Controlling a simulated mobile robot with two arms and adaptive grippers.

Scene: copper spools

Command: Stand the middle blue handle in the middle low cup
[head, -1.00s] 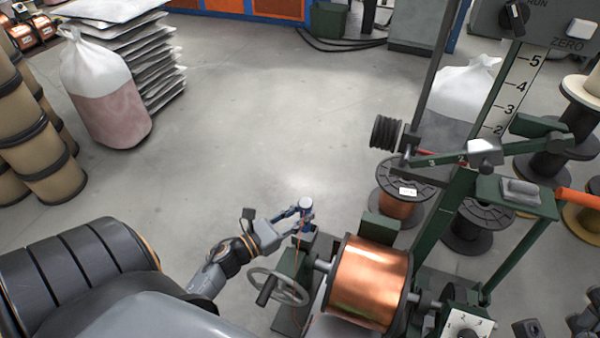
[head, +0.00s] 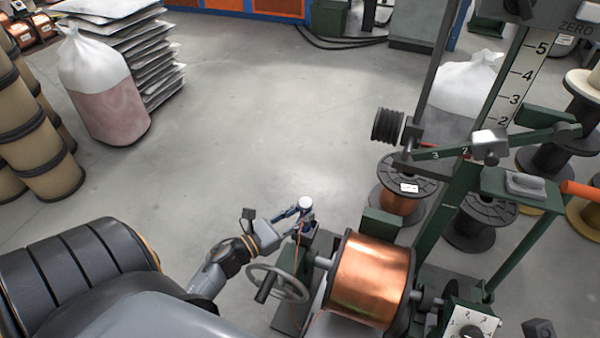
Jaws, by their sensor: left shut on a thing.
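My left gripper (head: 299,224) is at the lower middle of the head view, beside the green winding machine. It is shut on a small upright blue cylinder with a pale round top (head: 305,203), which looks like a blue handle. The fingers hide much of its body. A thin copper-coloured strand hangs below the gripper. I cannot make out the middle low cup or any other blue handle. My right gripper is not in view.
A handwheel (head: 279,284) and a large copper spool (head: 371,281) sit close to the left gripper. A scale post (head: 511,97) rises at right. Black spools (head: 398,186) stand on the floor behind. Open floor lies beyond the gripper.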

